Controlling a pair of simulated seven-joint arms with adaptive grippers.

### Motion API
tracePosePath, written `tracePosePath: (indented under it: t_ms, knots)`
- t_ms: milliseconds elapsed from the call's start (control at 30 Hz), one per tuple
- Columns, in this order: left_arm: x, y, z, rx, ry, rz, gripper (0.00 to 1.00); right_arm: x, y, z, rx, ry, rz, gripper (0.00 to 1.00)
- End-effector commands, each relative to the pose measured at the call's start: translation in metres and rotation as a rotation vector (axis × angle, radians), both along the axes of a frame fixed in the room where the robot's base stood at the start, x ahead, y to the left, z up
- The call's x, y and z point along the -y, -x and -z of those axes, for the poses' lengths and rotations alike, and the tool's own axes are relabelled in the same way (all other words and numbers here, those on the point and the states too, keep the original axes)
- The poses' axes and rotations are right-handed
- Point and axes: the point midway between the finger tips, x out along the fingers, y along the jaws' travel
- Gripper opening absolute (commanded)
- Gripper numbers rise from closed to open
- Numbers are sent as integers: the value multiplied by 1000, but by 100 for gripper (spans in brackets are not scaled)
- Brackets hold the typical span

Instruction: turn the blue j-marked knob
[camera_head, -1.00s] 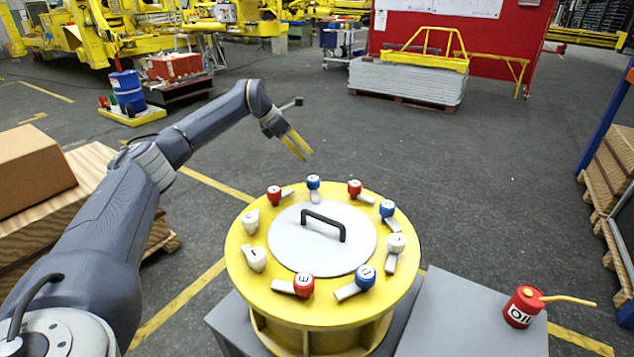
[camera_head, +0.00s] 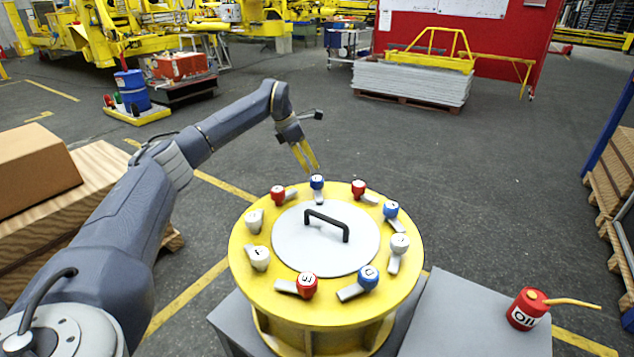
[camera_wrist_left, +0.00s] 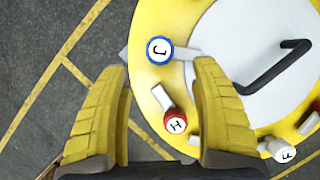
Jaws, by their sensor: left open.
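The blue j-marked knob (camera_head: 317,182) stands on the far rim of the yellow round drum (camera_head: 245,278), with its grey lever towards the middle. In the left wrist view the knob (camera_wrist_left: 159,50) shows its J clearly, just beyond and between the fingertips, with its lever pointing right. My left gripper (camera_head: 312,169) is open and empty, its yellow fingers pointing down above the far rim close to this knob. The fingers also show spread apart in the left wrist view (camera_wrist_left: 160,70). No contact with the knob is visible. My right gripper is not in view.
A red H-marked knob (camera_wrist_left: 175,121) stands beside the J knob, with other red, white and blue knobs around the rim. A grey lid with a black handle (camera_head: 326,224) fills the drum's centre. A red oil can (camera_head: 527,309) stands right. Floor behind the drum is clear.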

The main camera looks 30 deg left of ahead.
Motion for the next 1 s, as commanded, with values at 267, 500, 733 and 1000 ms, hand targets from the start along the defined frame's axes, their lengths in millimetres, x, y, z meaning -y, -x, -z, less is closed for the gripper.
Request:
tracePosePath:
  t_ms: [267, 500, 733, 1000]
  knots:
    - [13, -15, 47, -2, 1, 0, 64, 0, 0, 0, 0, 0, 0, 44]
    - [19, -24, 74, -1, 1, -1, 64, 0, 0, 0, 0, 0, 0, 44]
    - [22, -28, 86, 0, 0, -1, 64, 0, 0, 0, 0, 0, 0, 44]
    - [22, -29, 89, 1, 0, -1, 64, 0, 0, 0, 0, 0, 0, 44]
